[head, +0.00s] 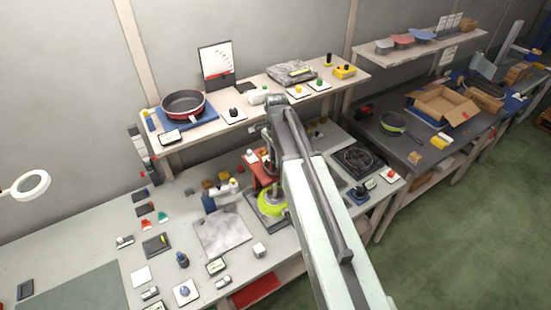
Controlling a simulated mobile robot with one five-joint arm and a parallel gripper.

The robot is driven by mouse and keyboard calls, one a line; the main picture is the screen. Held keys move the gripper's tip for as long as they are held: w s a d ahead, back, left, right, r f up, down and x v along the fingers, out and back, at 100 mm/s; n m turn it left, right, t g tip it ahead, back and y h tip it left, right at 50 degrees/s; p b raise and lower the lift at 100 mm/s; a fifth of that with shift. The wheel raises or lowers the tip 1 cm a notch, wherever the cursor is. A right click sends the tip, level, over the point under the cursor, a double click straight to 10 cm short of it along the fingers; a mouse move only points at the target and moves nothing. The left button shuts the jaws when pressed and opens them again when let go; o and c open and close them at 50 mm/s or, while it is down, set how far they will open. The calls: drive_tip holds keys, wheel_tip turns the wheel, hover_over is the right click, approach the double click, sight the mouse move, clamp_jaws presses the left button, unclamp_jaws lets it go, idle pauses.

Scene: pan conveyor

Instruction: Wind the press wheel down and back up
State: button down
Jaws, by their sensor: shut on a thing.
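The red press (264,171) stands on the workbench, partly hidden behind my arm. A yellow-green pan (266,208) sits at its base with a grey round part above its middle. My arm reaches up from the bottom right and bends down at the top of the press. My gripper (269,152) is at the press top, small and largely covered by my own arm links. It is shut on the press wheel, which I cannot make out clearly.
A black fan-like unit (358,159) stands right of the press. Small items and a marble slab (222,231) lie left.

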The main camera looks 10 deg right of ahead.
idle(0.3)
drive_tip(key=c, duration=1.1)
unclamp_jaws()
drive_tip(key=shift+o, duration=0.2)
drive_tip(key=shift+r, duration=0.1)
wheel_tip(320, 180, up, 8)
drive_tip(key=p, duration=0.8)
drive_tip(key=shift+f, duration=0.25)
